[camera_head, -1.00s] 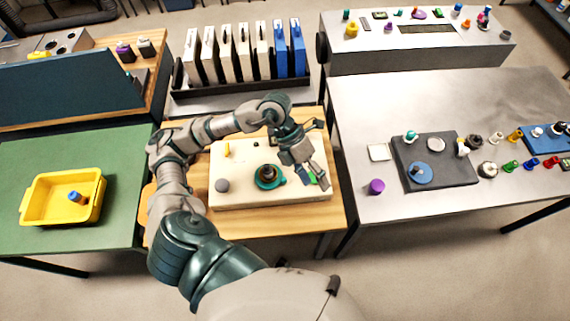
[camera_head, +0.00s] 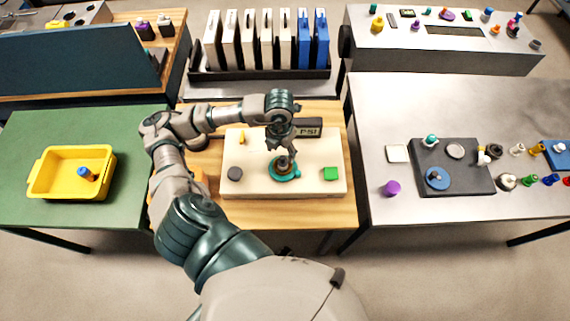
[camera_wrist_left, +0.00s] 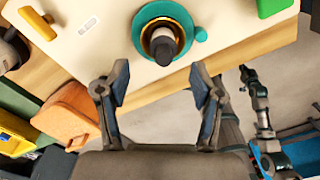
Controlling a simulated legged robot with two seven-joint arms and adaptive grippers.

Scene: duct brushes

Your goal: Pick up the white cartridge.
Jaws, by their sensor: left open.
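Several white upright slabs, the likely white cartridges (camera_head: 247,40), stand in a black rack (camera_head: 262,76) at the back, with two blue ones (camera_head: 313,40) at its right end. My left gripper (camera_head: 283,147) is far in front of the rack, low over a cream board. It points at a dark post in a teal ring (camera_head: 285,170). In the left wrist view my left gripper (camera_wrist_left: 158,88) is open with nothing between its fingers. The dark post (camera_wrist_left: 163,42) is just beyond the fingertips, apart from them. My right gripper is not in view.
The cream board (camera_head: 310,145) also carries a green block (camera_head: 331,173), a dark grey disc (camera_head: 235,173) and a yellow peg (camera_head: 241,138). A yellow bin (camera_head: 48,184) stands left on a green table. The metal table (camera_head: 440,100) at right holds small parts.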

